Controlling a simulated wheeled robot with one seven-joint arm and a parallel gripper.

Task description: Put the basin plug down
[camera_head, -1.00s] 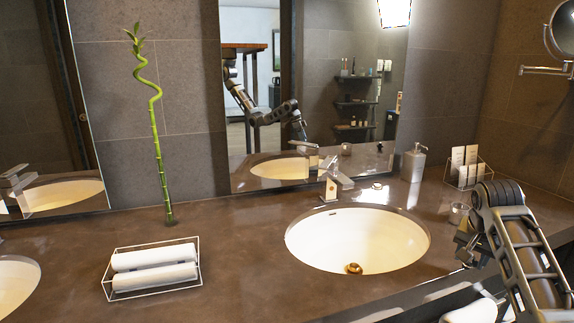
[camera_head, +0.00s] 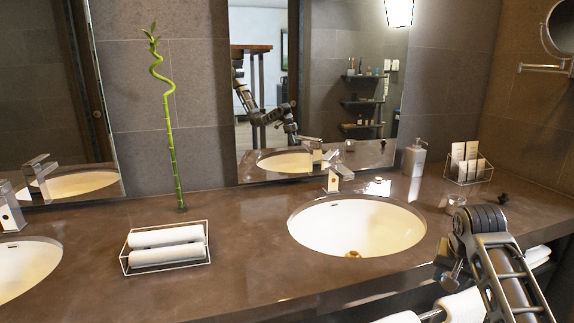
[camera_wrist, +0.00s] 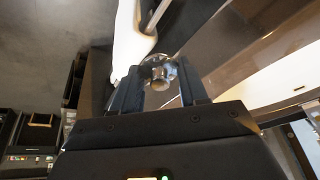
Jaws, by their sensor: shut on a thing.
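The basin plug (camera_wrist: 160,72), a round silvery piece with a short knob, sits between my gripper's fingertips in the wrist view. My gripper (camera_wrist: 158,84) is shut on it. In the head view my gripper (camera_head: 445,265) is at the counter's front edge, right of the white basin (camera_head: 330,228), and the plug is too small to make out clearly there. The basin has a brass-coloured drain (camera_head: 352,254) near its front and a chrome tap (camera_head: 336,176) behind it.
A glass (camera_head: 456,202), a soap dispenser (camera_head: 414,160), a wire card holder (camera_head: 468,170) and a small dark knob-like object (camera_head: 503,199) stand on the right counter. A rolled-towel basket (camera_head: 166,247) and bamboo stalk (camera_head: 176,160) stand left. White towels (camera_head: 462,306) hang below the front edge.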

